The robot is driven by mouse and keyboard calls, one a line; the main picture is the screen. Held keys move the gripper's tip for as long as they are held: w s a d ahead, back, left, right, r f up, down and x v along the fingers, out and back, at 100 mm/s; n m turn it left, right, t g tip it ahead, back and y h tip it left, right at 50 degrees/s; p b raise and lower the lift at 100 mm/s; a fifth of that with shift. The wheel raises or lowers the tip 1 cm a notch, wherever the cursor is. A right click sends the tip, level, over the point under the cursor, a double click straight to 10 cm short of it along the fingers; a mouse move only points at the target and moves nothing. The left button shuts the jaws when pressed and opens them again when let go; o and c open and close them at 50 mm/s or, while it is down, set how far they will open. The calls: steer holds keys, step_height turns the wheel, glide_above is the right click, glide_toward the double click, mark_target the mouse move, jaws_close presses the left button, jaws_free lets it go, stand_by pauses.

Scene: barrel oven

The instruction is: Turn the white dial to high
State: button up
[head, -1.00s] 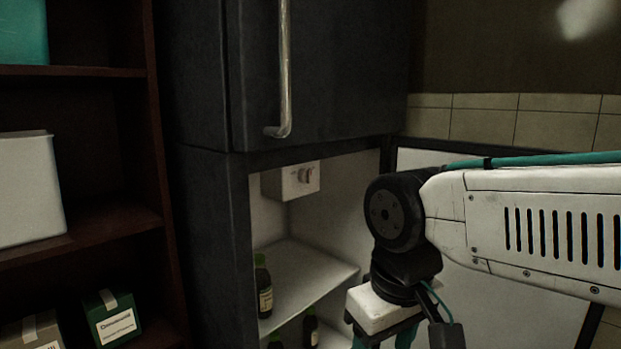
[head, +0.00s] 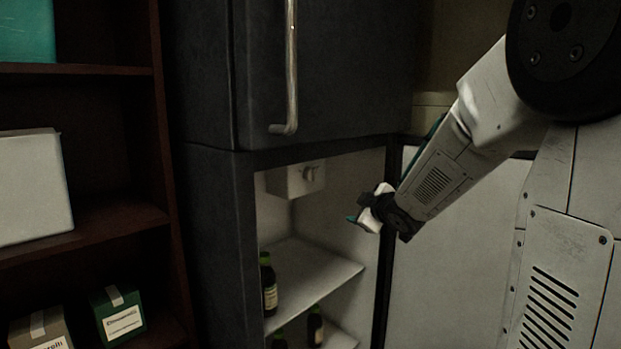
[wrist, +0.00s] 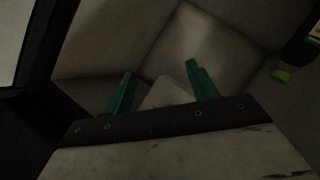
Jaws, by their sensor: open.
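The white dial (head: 309,174) is a small knob on the front of a pale box (head: 285,182) fixed high inside the open lower compartment of the dark fridge. Its setting is too small to read. My gripper (head: 352,219) is at the compartment's opening, to the right of and a little below the dial, apart from it. In the wrist view my gripper (wrist: 158,82) shows two teal fingers spread apart with nothing held between them. Pale inner walls lie beyond the fingers. I cannot make out the dial in the wrist view.
A shelf (head: 310,280) below the dial holds a dark bottle (head: 268,284), with more bottles lower down. The open fridge door (head: 450,260) stands at the right. A dark wooden shelf unit (head: 110,190) with boxes stands at the left.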

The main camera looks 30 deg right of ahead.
mark_target(316, 176)
steer(key=w+a+r+n+t+y, duration=0.2)
steer(key=a+r+n+t+y, duration=0.25)
steer(key=a+r, duration=0.2)
steer(key=shift+n+g+y, duration=0.35)
steer(key=shift+n+y, duration=0.1)
steer(key=w, duration=0.5)
steer(key=w+a, duration=0.1)
steer(key=w, duration=0.1)
steer(key=shift+w+r, duration=0.25)
steer(key=shift+w, duration=0.05)
steer(key=c, duration=1)
